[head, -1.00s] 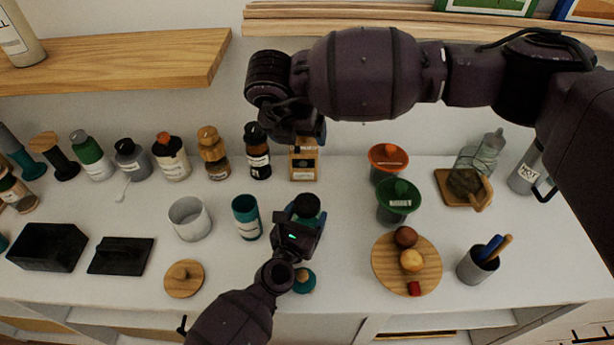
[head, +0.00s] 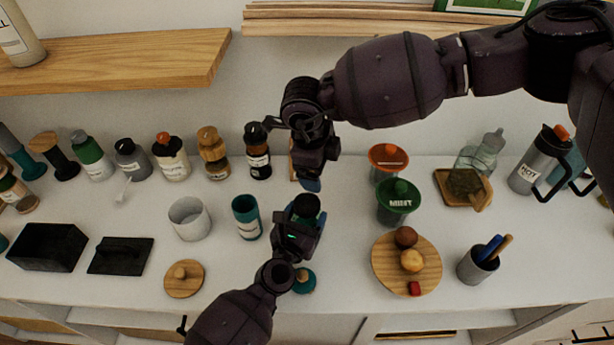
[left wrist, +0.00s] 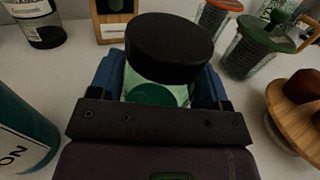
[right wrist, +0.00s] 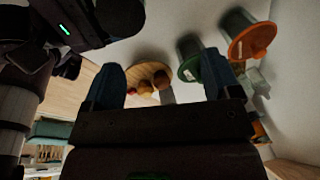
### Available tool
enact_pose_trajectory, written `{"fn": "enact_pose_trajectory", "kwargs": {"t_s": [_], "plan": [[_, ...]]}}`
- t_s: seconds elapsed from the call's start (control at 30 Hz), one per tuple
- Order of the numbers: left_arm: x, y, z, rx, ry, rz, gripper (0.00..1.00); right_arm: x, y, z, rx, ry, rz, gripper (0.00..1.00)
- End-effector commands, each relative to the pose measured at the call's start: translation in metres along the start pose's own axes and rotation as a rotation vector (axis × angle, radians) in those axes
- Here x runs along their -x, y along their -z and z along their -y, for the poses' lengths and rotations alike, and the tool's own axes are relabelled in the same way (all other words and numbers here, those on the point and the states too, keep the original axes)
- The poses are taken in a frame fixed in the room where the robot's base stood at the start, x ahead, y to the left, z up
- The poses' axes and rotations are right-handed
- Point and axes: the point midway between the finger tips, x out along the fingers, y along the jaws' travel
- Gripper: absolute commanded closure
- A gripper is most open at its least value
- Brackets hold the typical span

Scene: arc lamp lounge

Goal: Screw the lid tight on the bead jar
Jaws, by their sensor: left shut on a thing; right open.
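The bead jar (left wrist: 155,92) is clear with green contents and has a wide black lid (left wrist: 168,45) on its top. In the head view the black lid (head: 306,205) shows just above my left gripper (head: 301,222). My left gripper, also in the left wrist view (left wrist: 157,84), is shut around the jar body below the lid. I cannot tell how tightly the lid sits. My right gripper (head: 311,181) is open and empty, above and behind the jar; its spread fingers show in the right wrist view (right wrist: 162,84).
A green-lidded pot (head: 398,204), an orange-lidded pot (head: 388,160) and a round wooden board (head: 428,262) are to the right. A teal knob-like thing (head: 304,282) lies in front. Bottles line the back left.

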Motion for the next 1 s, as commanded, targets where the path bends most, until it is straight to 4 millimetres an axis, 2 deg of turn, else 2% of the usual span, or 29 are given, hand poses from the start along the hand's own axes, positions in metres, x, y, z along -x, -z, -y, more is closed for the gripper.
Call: {"fn": "enact_pose_trajectory", "kwargs": {"t_s": [0.27, 0.7, 1.0], "plan": [[0.000, 0.000, 0.000, 0.000, 0.001, -0.001, 0.96, -0.009, -0.001, -0.016, 0.384, -0.079, 0.045, 0.17], [0.000, 0.000, 0.000, 0.001, 0.001, -0.001, 0.96, -0.007, -0.014, -0.029, 0.957, -0.103, 0.181, 0.17], [0.000, 0.000, 0.000, 0.001, 0.001, 0.000, 0.96, -0.007, -0.015, -0.030, 1.139, -0.082, 0.202, 0.17]]}}
